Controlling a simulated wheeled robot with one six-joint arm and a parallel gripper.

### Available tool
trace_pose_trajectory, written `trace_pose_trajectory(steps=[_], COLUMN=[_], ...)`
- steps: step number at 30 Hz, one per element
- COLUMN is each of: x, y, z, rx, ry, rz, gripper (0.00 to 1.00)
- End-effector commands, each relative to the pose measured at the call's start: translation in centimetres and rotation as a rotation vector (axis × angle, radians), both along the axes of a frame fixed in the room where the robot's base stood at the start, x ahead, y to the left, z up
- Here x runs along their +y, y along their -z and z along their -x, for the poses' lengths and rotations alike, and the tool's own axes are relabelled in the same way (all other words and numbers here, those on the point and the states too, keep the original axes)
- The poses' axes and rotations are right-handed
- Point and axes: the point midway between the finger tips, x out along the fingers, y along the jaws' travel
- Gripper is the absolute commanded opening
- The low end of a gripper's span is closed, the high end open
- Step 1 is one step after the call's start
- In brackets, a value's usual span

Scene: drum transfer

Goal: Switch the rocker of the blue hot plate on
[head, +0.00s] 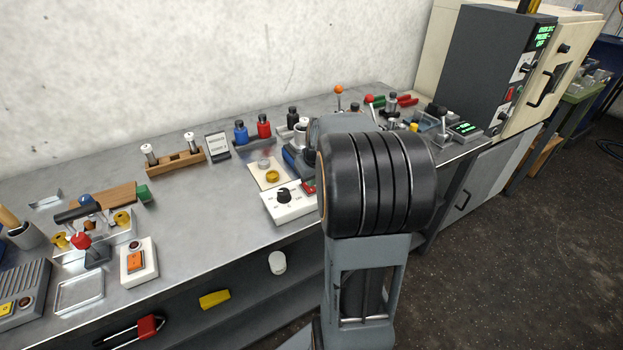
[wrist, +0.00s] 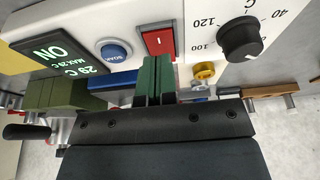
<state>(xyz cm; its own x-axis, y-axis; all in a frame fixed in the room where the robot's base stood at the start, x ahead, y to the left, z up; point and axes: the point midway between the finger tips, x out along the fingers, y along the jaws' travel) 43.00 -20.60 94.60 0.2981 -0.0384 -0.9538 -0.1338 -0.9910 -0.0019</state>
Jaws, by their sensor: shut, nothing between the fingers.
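In the wrist view a pale panel holds a red rocker (wrist: 158,41) with a white line mark, a blue SOAK button (wrist: 115,51) and a lit display (wrist: 62,62) reading ON and 29 C. My gripper (wrist: 156,66) is shut and empty, its green fingertips just below the rocker's lower edge. Whether they touch it I cannot tell. In the head view my arm hides the gripper. A white box with a black dial (head: 284,196) has a red part (head: 308,187) beside my arm.
A black dial (wrist: 240,40) with temperature marks sits right of the rocker. A yellow round part (wrist: 204,71) lies close to my fingers. In the head view, blue (head: 240,132) and red (head: 264,126) bottles and a wooden rack (head: 175,162) stand on the crowded bench.

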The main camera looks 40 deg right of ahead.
Motion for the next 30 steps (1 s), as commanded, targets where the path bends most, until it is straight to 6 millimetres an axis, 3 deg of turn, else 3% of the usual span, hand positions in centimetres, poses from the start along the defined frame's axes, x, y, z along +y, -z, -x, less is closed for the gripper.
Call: trace_pose_trajectory(steps=[5,15,21,30], x=[0.2,0.6,0.7,0.8], y=[-4.2,-9.0,-11.0,-11.8], z=[0.2,3.4,4.6,5.1], rx=[-0.003,-0.004,-0.002,-0.001], ry=[-0.004,-0.003,-0.004,-0.004], rz=[0.002,0.002,0.001,0.001], gripper=[0.0,0.0,0.0,0.0])
